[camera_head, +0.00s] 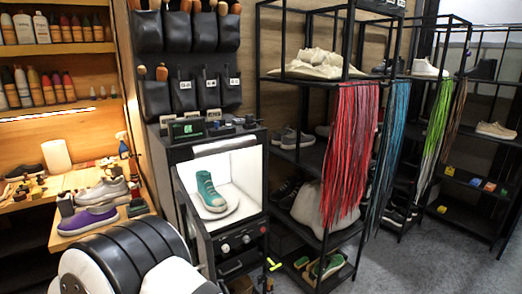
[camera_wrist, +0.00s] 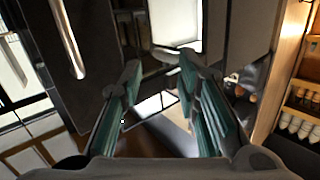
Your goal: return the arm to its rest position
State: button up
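My arm (camera_head: 125,262) shows in the head view as white and black rounded links at the lower left, in front of the wooden bench and the cleaning cabinet. My gripper (camera_wrist: 158,68) shows in the wrist view with its two teal-padded fingers apart and nothing seen between them. The gripper itself is not visible in the head view. The wrist view is tilted, with dark panels and a bright opening beyond the fingertips.
A black cabinet (camera_head: 162,165) with a lit chamber holds a teal sneaker (camera_head: 209,190). The bench (camera_head: 68,182) carries a purple shoe (camera_head: 90,220) close to my arm. A black rack (camera_head: 262,75) with hanging laces (camera_head: 352,140) stands right. Carpet (camera_head: 420,265) is free at the lower right.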

jog(key=w+d+r+n+y, duration=0.1)
jog(key=w+d+r+y, duration=0.1)
jog(key=w+r+y, duration=0.5)
jog(key=w+d+r+n+y, duration=0.1)
jog(key=w+r, duration=0.4)
jog(key=r, duration=0.7)
jog(key=s+d+r+n+g+y, duration=0.2)
jog(key=d+r+n+g+y, duration=0.1)
jog(key=d+r, duration=0.75)
jog(key=s+d+r+n+g+h, duration=0.1)
jog(key=s+d+g, duration=0.1)
jog(key=s+d, duration=0.45)
jog(key=s+d+n+g, duration=0.1)
jog(key=s+d, duration=0.3)
jog(key=d, duration=0.5)
jog(key=s+d+f+m+g+h, duration=0.1)
jog(key=s+d+f+g+h, duration=0.1)
jog(key=s+d, duration=0.6)
jog(key=s+d+f+m+g+h, duration=0.1)
jog(key=s+d+f+g+h, duration=0.1)
jog(key=s+d+f, duration=0.3)
jog(key=s+d, duration=0.4)
jog(key=s, duration=0.4)
jog(key=shift+s+g, duration=0.25)
jog(key=shift+g, duration=0.05)
